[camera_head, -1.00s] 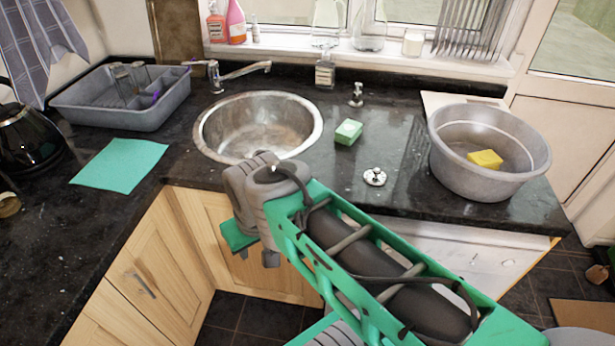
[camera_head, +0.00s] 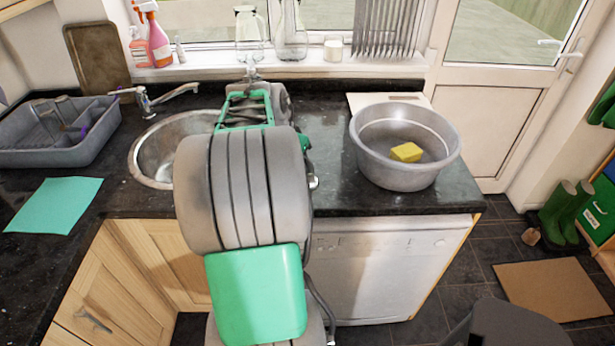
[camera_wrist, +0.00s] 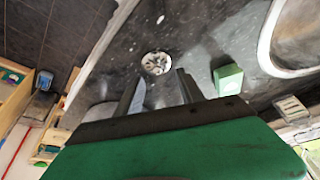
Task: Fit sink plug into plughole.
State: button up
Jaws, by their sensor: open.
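The sink plug (camera_wrist: 156,63), a small round silver piece, lies on the dark granite counter, ahead of my gripper in the wrist view. My gripper (camera_wrist: 158,82) is open and empty, its two dark fingers apart and pointing towards the plug. The plug appears beyond the fingertips; the exact gap cannot be told. In the head view my arm covers the gripper and most or all of the plug. The round metal sink (camera_head: 152,160) is at the left of my arm there, its right side covered. Its rim (camera_wrist: 267,40) shows in the wrist view. The plughole is not visible.
A green sponge (camera_wrist: 228,78) lies right of the plug in the wrist view. A grey basin (camera_head: 405,170) with a yellow sponge (camera_head: 407,152) stands right of my arm. A tap (camera_head: 160,97), dish rack (camera_head: 58,140) and teal cloth (camera_head: 55,204) are at the left.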

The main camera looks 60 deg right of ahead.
jog(key=shift+m, duration=0.3)
jog(key=x, duration=0.2)
jog(key=d+p+x, duration=0.1)
jog(key=x, duration=0.2)
jog(key=s+p+x, duration=0.1)
jog(key=x, duration=0.2)
jog(key=shift+d+r, duration=0.15)
jog(key=shift+d, duration=0.05)
jog(key=shift+c, duration=0.6)
grip_shut()
